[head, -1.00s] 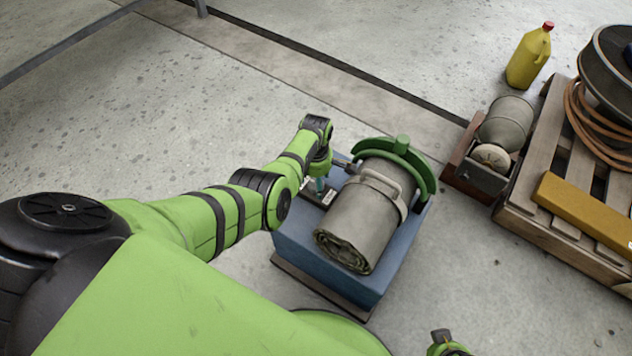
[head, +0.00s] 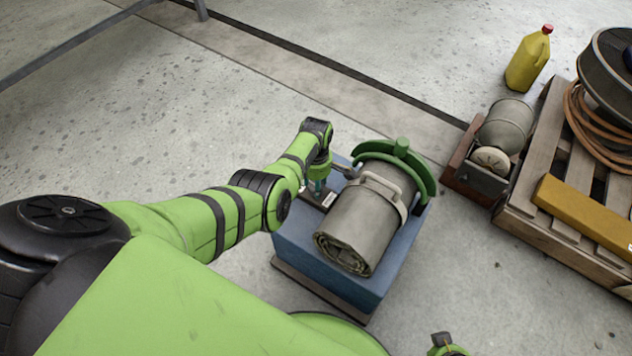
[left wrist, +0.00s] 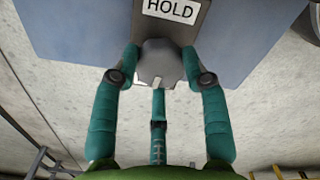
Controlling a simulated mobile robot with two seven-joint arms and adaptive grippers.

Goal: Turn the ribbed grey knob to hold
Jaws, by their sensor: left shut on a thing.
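The grey knob (left wrist: 160,62) sits below a white HOLD label (left wrist: 171,8) on a dark plate in the left wrist view. A pale mark shows on the knob's side toward my palm. My left gripper (left wrist: 160,72) has its teal fingers around the knob and is shut on it. In the head view my left gripper (head: 318,188) reaches down at the left side of the blue box (head: 375,285), and the knob is hidden there. A small part of my right arm (head: 447,343) shows at the bottom edge; its fingers are not visible.
A grey-green sheet roll (head: 352,235) with a pale handle lies on the blue box under a green arched clamp (head: 425,170). At the right are a smaller roll (head: 507,124), a yellow jug (head: 528,60) and a wooden pallet (head: 545,222).

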